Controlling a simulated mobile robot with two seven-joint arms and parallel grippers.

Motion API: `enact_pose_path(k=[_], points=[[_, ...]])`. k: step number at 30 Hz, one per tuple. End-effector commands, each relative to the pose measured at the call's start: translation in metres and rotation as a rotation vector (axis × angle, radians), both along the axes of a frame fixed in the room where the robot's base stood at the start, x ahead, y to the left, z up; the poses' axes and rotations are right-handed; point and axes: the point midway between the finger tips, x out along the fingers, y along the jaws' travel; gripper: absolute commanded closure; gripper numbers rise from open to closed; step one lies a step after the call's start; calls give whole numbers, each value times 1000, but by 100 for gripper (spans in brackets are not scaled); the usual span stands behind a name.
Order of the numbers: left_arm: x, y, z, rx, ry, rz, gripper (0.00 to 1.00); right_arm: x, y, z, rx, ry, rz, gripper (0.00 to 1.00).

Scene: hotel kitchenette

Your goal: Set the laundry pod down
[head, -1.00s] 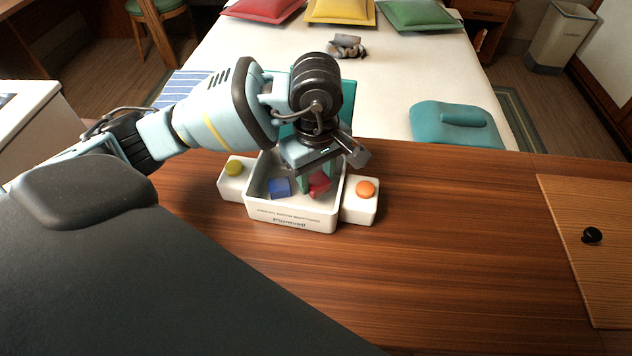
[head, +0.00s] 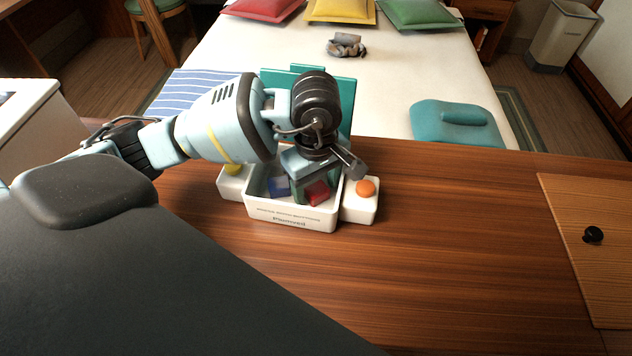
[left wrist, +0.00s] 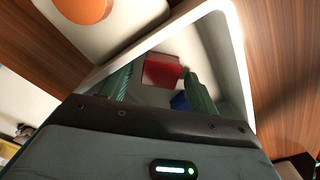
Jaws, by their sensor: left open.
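A white box (head: 290,217) with printed lettering stands on the wooden counter. A red laundry pod (head: 317,193) and a blue pod (head: 280,187) are inside it. My left gripper (head: 316,188) reaches down into the box from above. In the left wrist view its green fingers (left wrist: 158,88) are apart, with the red pod (left wrist: 162,71) showing between and beyond them. The blue pod (left wrist: 180,101) is partly hidden behind the right-hand finger there. I cannot tell whether a finger still touches the red pod. My right gripper is not in view.
White blocks with an orange button (head: 366,187) and a yellow button (head: 232,169) flank the box. A teal panel (head: 347,95) stands behind it. The counter (head: 450,240) to the right is clear up to a lighter board (head: 585,250) with a black knob.

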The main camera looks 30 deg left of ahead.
Motion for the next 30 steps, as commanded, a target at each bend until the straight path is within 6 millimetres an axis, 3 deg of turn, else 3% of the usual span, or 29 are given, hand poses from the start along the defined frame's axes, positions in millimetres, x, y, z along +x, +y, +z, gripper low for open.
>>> enact_pose_path(k=[8,21,30], points=[[1,0,19,-1,-5,0,39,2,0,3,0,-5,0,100],[1,0,103,0,-3,-1,39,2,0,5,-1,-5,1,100],[0,0,123,0,0,0,39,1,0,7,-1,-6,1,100]])
